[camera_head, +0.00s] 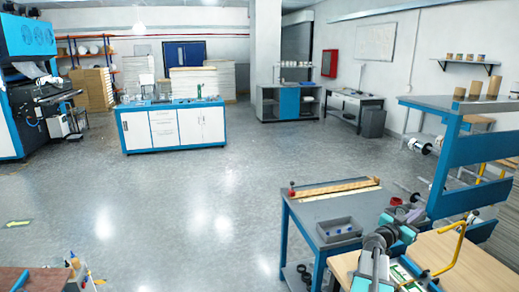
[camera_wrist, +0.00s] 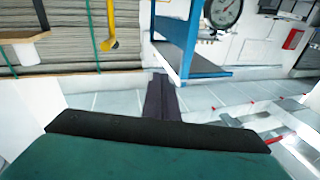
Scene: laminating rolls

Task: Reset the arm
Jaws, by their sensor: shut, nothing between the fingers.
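My arm rises at the lower right of the head view, with teal and dark grey joints in front of the workbench. My gripper (camera_wrist: 164,97) shows in the wrist view as two dark fingers pressed together, pointing away from the camera. It is shut and empty, and nothing touches its fingertips. In the head view I cannot make out the fingers.
A blue-framed bench (camera_head: 345,206) holds a grey bin (camera_head: 339,230) and a wooden strip (camera_head: 335,187). A yellow bent bar (camera_head: 452,256) stands close to my arm. A blue-framed shelf (camera_head: 470,150) is at right. Open floor (camera_head: 180,205) lies at left.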

